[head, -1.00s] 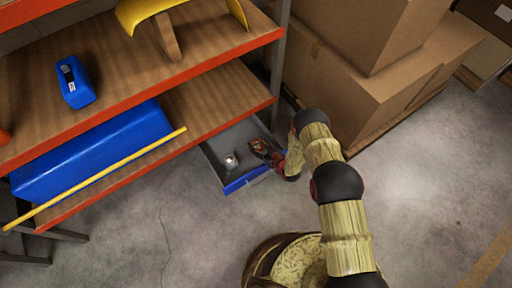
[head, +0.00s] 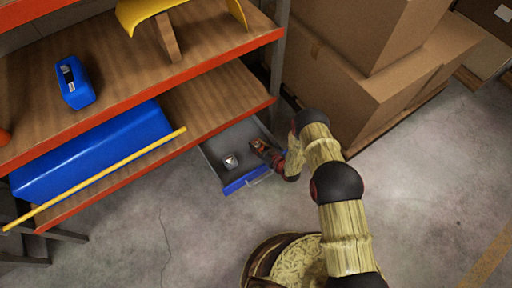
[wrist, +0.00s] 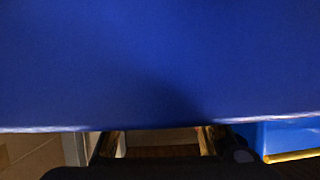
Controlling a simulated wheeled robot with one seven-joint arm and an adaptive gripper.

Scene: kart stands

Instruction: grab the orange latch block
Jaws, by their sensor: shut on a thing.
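My gripper (head: 261,148) reaches over the right side of an open drawer (head: 245,181) with a blue front and grey inside, under the shelves. It is shut on a small orange-brown piece at its fingertips, which I take as the orange latch block (head: 257,145); the fingers hide most of it. In the wrist view a blue panel (wrist: 160,60), apparently the drawer front, fills most of the picture. My gripper's fingers (wrist: 158,145) show only partly below its edge, and the block cannot be made out there.
A small grey block (head: 230,160) with a white top lies in the drawer, left of my gripper. A shelf post (head: 279,65) and cardboard boxes (head: 350,85) stand close behind and right. Blue bin (head: 95,150) and yellow bar (head: 110,175) lie on the lower shelf. Floor ahead is clear.

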